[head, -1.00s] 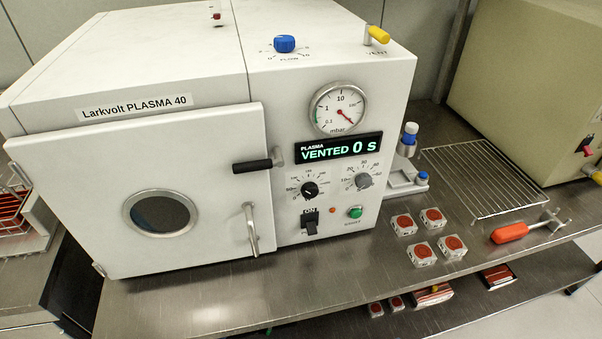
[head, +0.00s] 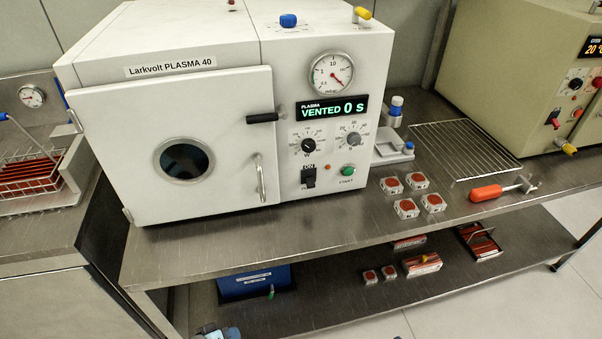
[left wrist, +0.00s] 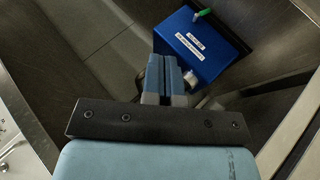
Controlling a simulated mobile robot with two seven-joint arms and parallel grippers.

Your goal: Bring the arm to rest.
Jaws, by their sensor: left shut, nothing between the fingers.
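My left gripper (head: 215,332) just enters the bottom edge of the head view, below the front edge of the bench. In the left wrist view its two blue fingers (left wrist: 165,78) are together, shut with nothing between them. They point toward a blue box (left wrist: 202,45) with white labels, apart from it as far as I can tell. My right gripper cannot be made out.
A white plasma machine (head: 215,120), door closed, display reading VENTED 0 s, stands on the steel bench (head: 250,240). Red-topped blocks (head: 406,208), an orange-handled tool (head: 486,193) and a wire rack (head: 465,150) lie right. The blue box (head: 254,283) sits on the lower shelf.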

